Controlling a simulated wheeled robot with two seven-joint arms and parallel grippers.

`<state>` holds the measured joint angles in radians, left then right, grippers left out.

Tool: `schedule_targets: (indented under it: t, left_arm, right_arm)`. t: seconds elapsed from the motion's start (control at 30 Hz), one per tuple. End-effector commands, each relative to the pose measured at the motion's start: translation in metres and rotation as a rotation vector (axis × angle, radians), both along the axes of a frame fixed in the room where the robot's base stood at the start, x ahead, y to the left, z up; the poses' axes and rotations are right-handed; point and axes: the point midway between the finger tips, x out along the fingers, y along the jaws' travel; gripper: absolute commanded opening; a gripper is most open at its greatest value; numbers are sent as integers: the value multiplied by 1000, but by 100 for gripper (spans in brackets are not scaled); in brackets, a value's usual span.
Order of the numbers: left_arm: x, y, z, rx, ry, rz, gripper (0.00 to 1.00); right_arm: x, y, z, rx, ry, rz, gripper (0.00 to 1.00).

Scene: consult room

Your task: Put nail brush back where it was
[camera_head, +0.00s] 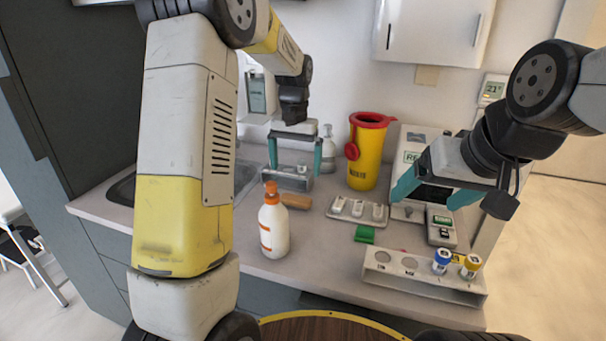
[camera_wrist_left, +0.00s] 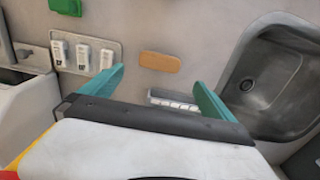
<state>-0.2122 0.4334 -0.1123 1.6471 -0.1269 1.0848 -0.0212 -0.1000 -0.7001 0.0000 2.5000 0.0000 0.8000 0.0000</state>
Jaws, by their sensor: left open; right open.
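The nail brush appears to be the tan, wooden-looking oblong (camera_head: 296,201) lying on the counter behind the white bottle, which hides its left end. It also shows whole in the left wrist view (camera_wrist_left: 160,62), beyond the fingertips and apart from them. My left gripper (camera_head: 295,163) is open and empty, above a small grey holder (camera_head: 288,183) beside the sink. In the left wrist view the holder (camera_wrist_left: 172,100) shows between the fingers (camera_wrist_left: 158,82), partly hidden by the gripper body. My right gripper (camera_head: 432,195) is open and empty at the right, in front of the white device.
A white bottle with orange cap (camera_head: 273,225) stands in front of the brush. Right of it are a tray with white items (camera_head: 342,219), a green block (camera_head: 364,234) and a tube rack (camera_head: 400,282). A yellow sharps bin (camera_head: 364,160) stands behind. The sink (camera_head: 122,190) is left.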

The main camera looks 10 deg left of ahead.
Motion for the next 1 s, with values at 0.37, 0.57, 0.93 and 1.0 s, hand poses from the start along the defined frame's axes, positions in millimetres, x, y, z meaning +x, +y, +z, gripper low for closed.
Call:
schedule_targets:
  t: [0.37,0.57,0.93,1.0]
  left_arm:
    - [-35,8,54,-48,-74,22,100]
    - [-102,17,99,-120,-203,56,100]
    - [-227,23,120,-211,-438,111,100]
    - [-243,22,117,-221,-472,119,100]
  right_arm:
    - [0,0,0,0,0,0,82]
    - [0,0,0,0,0,0,82]
    - [0,0,0,0,0,0,82]
    - [0,0,0,0,0,0,82]
